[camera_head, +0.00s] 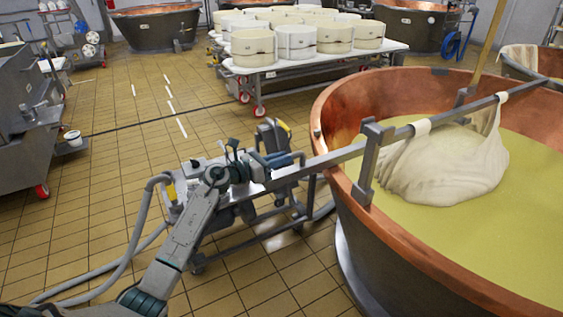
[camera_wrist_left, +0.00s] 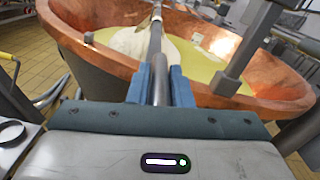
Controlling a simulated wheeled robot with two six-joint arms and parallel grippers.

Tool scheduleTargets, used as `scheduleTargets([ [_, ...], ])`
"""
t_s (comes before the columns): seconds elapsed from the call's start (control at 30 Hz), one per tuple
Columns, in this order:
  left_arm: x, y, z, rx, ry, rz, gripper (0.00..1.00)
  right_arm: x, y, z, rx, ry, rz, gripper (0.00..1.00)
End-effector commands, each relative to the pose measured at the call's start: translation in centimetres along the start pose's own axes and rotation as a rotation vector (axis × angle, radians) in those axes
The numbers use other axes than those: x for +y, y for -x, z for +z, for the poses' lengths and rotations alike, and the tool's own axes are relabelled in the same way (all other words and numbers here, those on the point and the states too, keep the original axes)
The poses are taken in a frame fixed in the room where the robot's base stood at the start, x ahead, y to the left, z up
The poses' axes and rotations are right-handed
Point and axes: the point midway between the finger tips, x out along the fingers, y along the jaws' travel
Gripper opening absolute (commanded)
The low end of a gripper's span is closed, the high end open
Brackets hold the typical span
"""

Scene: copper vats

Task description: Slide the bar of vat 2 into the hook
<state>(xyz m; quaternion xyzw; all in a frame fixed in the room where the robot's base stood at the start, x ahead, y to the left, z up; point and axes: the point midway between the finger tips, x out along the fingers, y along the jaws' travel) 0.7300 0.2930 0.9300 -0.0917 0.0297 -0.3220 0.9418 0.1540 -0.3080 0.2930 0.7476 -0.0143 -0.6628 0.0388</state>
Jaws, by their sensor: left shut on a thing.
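The copper vat (camera_head: 325,115) on the right holds yellowish liquid and a white cloth bundle (camera_head: 440,165). A long grey bar (camera_head: 400,134) runs across it and carries the cloth. My left gripper (camera_head: 282,162) is shut on the bar's near end, outside the rim; the wrist view shows the bar (camera_wrist_left: 160,82) between its blue fingers (camera_wrist_left: 156,88). A grey hook bracket (camera_head: 367,165) stands on the near rim. The bar crosses it in the head view; whether it is seated I cannot tell. The wrist view shows a grey post (camera_wrist_left: 228,83) apart from the bar, on the right.
A metal cart (camera_head: 250,235) with hoses stands below my left arm, beside the vat. A white table (camera_head: 270,68) of round moulds stands behind. Another vat (camera_head: 155,30) is at the back left. The tiled floor at left is mostly clear.

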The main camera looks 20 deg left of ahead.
Motion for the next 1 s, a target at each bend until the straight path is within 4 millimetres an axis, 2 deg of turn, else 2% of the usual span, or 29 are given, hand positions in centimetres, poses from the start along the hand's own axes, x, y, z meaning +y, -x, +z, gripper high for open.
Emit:
scheduleTargets([
  [0.07,0.1,0.1,-0.5,0.008,0.003,0.004,0.0,0.0,-0.1,0.0,0.0,0.0,0.0,0.34],
  [0.1,0.1,0.1,-0.6,0.008,0.003,0.003,0.25,0.0,-0.1,0.0,0.0,0.0,0.0,0.34],
  [0.2,0.1,0.1,-0.6,0.008,0.003,0.002,0.4,0.0,-0.1,0.0,0.0,0.0,0.0,0.34],
  [0.43,0.0,0.1,-0.4,0.006,0.002,0.0,0.4,-0.1,-0.1,0.1,-0.001,0.0,-0.001,0.34],
  [0.57,0.0,0.8,-0.5,0.006,0.001,0.0,0.4,-0.1,-0.3,0.2,-0.007,0.0,-0.001,0.34],
  [0.7,0.1,3.0,-0.8,0.01,-0.002,0.001,0.4,-0.1,0.6,-2.2,0.014,0.001,0.0,0.34],
  [1.0,0.1,8.5,-0.7,0.01,-0.001,0.001,0.4,-0.2,2.9,-5.7,0.021,0.005,0.0,0.34],
])
